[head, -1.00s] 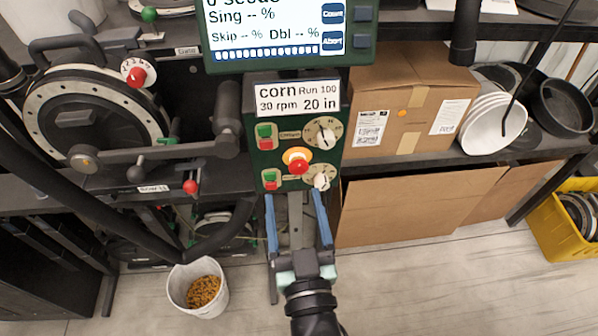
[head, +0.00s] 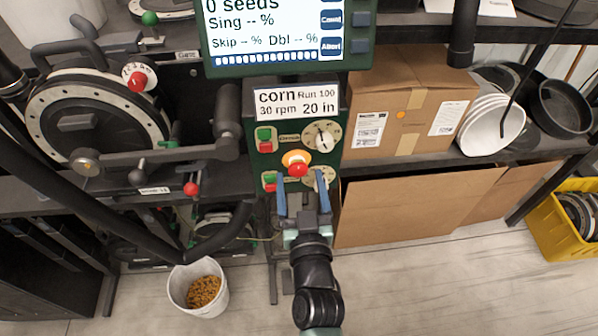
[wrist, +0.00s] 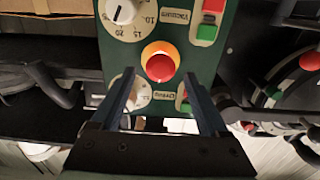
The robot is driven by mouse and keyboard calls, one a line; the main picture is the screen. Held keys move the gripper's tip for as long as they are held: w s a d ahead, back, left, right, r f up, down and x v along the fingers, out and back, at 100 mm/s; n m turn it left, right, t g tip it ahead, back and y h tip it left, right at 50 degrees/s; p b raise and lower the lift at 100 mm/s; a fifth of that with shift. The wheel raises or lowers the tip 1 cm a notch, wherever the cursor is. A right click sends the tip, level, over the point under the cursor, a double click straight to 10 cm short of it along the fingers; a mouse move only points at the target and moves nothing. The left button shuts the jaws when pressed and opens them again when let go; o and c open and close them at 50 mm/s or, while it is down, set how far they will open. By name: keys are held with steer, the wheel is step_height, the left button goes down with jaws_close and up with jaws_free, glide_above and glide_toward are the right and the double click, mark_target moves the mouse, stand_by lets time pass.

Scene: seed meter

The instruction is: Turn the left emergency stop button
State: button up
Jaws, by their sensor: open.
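The emergency stop button (head: 297,168) is a red mushroom knob on an orange-yellow base, on the front of a dark green control box (head: 345,100). It is the only such button I can make out. My gripper (head: 302,183) is open, with its blue fingertips just below the button, apart from it. In the wrist view the red button (wrist: 160,67) stands ahead of the gap between the fingers (wrist: 160,85), a little above the fingertips. The fingers partly cover the lower dial and lower switch.
Red-green switches (head: 265,140) and a white dial (head: 323,134) surround the button closely. A black seed meter disc (head: 95,115) is at left, cardboard boxes (head: 400,120) at right. A white bucket of corn (head: 198,287) stands on the floor. The floor at right is mostly clear.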

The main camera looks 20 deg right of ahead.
steer(key=shift+x, duration=1.1)
jaws_close()
